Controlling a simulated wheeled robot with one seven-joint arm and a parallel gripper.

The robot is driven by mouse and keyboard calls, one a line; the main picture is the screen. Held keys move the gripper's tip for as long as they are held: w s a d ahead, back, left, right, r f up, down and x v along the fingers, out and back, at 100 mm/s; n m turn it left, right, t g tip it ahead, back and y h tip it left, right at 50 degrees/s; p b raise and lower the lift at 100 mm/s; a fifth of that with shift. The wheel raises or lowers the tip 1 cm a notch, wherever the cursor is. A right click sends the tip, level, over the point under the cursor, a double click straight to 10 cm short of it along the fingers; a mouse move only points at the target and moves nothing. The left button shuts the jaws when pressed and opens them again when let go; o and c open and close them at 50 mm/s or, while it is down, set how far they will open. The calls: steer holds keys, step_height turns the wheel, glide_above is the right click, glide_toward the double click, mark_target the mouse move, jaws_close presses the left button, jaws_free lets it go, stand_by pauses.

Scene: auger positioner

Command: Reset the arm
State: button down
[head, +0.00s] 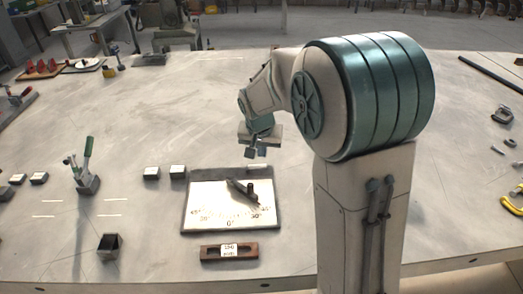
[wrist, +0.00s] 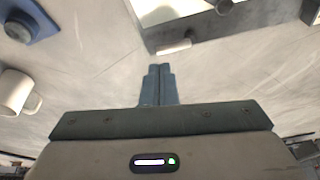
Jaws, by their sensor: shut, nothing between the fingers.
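A dark pointer arm (head: 243,189) lies across a white angle-marked plate (head: 205,215) in a dark frame on the table, tilted across the plate rather than along the 0° mark at its front. My gripper (head: 256,153) is above the table, just behind the plate's back edge. In the wrist view my gripper (wrist: 158,68) has its two fingers together with nothing between them. A small white cylinder (wrist: 173,47) lies ahead of the fingertips, beside the dark frame edge. The pointer arm is largely out of that view.
A labelled wooden block (head: 211,254) lies in front of the plate. A green-handled clamp (head: 87,170), small blocks (head: 151,173) and a dark open box (head: 110,246) stand to the left. A white mug (wrist: 18,92) is at the wrist view's left. The table's back middle is clear.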

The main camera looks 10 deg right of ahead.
stand_by(0.4)
steer(key=s+d+r+n+p, duration=0.1)
steer(key=s+d+r, duration=0.2)
steer(key=s, duration=0.9)
steer(key=s+d+r+n+y+p, duration=0.1)
steer(key=s+r, duration=0.4)
steer(key=s, duration=0.7)
steer(key=shift+s+d+r+n+p, duration=0.15)
steer(key=shift+s+d+n+p, duration=0.35)
steer(key=shift+d, duration=0.65)
